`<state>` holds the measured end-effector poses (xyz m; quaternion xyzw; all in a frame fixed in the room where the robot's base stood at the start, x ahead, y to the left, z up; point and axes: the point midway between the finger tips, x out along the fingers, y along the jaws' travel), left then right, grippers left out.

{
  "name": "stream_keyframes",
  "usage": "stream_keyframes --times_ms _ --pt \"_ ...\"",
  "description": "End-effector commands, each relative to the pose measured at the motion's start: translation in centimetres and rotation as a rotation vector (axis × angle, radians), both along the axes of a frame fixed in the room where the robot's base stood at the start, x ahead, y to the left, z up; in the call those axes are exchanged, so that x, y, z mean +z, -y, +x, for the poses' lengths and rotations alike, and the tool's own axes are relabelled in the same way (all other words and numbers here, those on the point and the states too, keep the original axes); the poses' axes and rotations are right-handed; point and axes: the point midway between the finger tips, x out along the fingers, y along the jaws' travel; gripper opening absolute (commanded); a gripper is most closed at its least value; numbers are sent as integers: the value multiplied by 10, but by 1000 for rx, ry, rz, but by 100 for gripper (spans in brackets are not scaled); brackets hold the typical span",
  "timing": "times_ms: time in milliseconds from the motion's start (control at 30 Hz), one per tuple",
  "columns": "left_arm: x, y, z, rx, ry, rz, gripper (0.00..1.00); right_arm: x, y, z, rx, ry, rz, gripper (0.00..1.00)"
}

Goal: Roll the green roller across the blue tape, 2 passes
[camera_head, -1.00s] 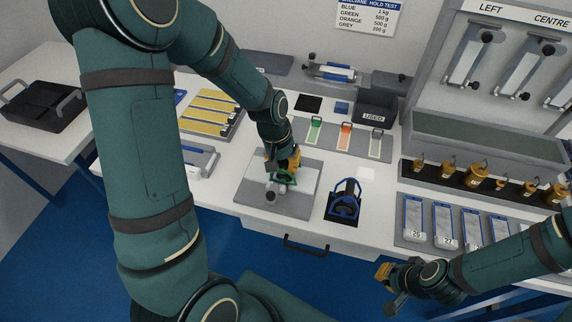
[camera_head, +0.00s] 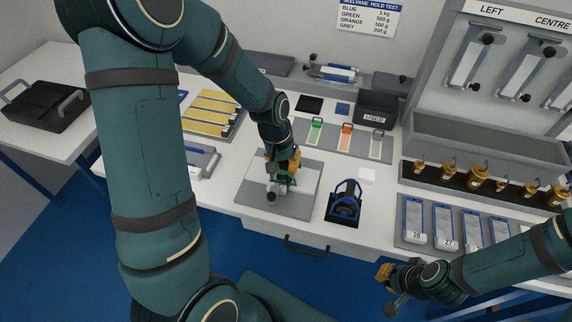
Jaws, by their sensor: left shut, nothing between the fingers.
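The green roller (camera_head: 287,180) is on a grey plate (camera_head: 303,203) at the front middle of the bench, its green frame partly hidden by my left gripper. A grey cylindrical part (camera_head: 271,198) shows at the roller's front left. My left gripper (camera_head: 284,170) points down at the green frame from above, its fingers shut; the fingertips are partly hidden and I cannot tell whether they touch the frame. I cannot make out blue tape under the roller. My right gripper (camera_head: 389,286) is in front of the bench, away from the roller; its jaw state is unclear.
A blue-framed roller (camera_head: 345,200) stands on a black mat right of the plate. Behind is a tray (camera_head: 330,146) with green, orange and grey-marked strips. Brass weights (camera_head: 478,178) and numbered panels (camera_head: 414,219) are at right. A drawer handle (camera_head: 305,247) juts from the bench front.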

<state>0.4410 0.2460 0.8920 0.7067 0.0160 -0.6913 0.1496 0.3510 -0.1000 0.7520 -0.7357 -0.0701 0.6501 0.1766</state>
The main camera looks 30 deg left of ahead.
Motion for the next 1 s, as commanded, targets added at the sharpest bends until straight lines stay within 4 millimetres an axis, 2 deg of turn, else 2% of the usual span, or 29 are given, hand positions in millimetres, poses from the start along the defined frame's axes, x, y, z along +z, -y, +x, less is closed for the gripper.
stream_keyframes --times_ms 1000 --pt "0 -5 -1 -2 -4 23 0 3 0 0 0 0 0 0"
